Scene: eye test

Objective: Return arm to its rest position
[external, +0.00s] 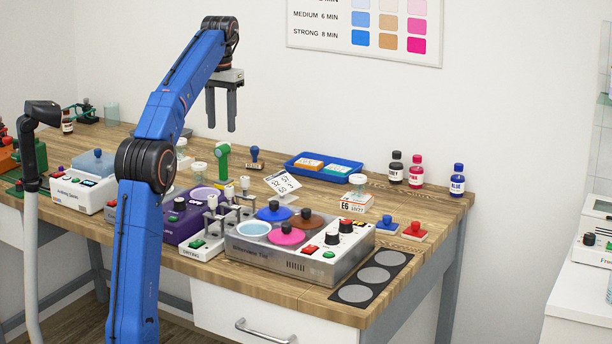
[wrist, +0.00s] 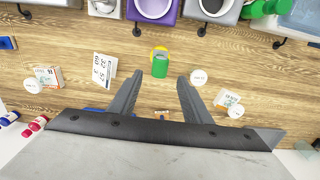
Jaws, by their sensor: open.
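My gripper (external: 221,128) is raised above the wooden table (external: 440,204) at the end of my blue arm. Its two fingers point down, stand apart and have nothing between them. In the wrist view, my gripper (wrist: 157,78) also shows open, with bare table and a green object (wrist: 160,66) below and beyond the fingertips. In the external view, an upright green tool (external: 223,160) stands on the table below the fingers, apart from them. My arm rises from the lower left and bends over at the top.
A silver control box (external: 300,268) with coloured round lids stands at the table's front. A blue tray (external: 324,170), small bottles (external: 457,180) and a black mat (external: 400,262) lie to the right. A grey stand (external: 40,112) is left of my arm. The air around my gripper is clear.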

